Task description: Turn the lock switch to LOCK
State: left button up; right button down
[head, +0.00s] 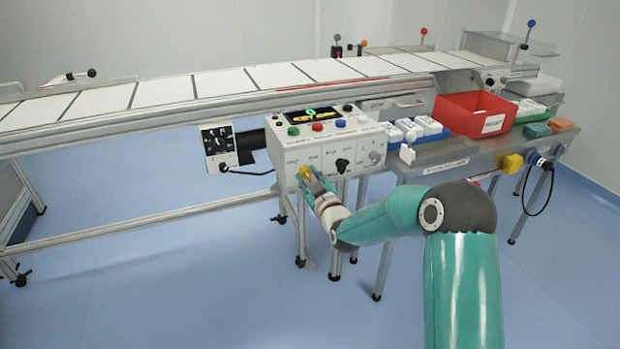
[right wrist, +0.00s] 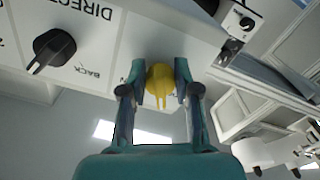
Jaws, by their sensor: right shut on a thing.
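A yellow rotary knob (head: 305,172) sits on the lower front of the white control box (head: 290,150). My right gripper (head: 313,181) reaches it from the front. In the right wrist view the two fingers stand on either side of the yellow knob (right wrist: 159,80) and are shut on it. The knob's narrow handle points down in that picture. The label at the yellow knob is mostly hidden, so I cannot read its positions. My left gripper is not in view.
A black knob (right wrist: 52,48) with a BACK label is close beside the yellow one. Coloured push buttons (head: 317,126) and a small display (head: 310,115) are on the box's top. A red bin (head: 470,101) stands on the side table at right. Open blue floor lies in front.

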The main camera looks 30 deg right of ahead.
jog(key=n+b, duration=0.3)
jog(key=b, duration=0.1)
jog(key=shift+f, duration=0.2)
jog(key=shift+r+n+b, duration=0.2)
jog(key=shift+n+b, duration=0.25)
jog(key=shift+n, duration=0.15)
jog(key=c, duration=0.9)
grip_release()
jog(key=shift+o, duration=0.2)
jog(key=shift+d, duration=0.1)
jog(key=v, duration=1.2)
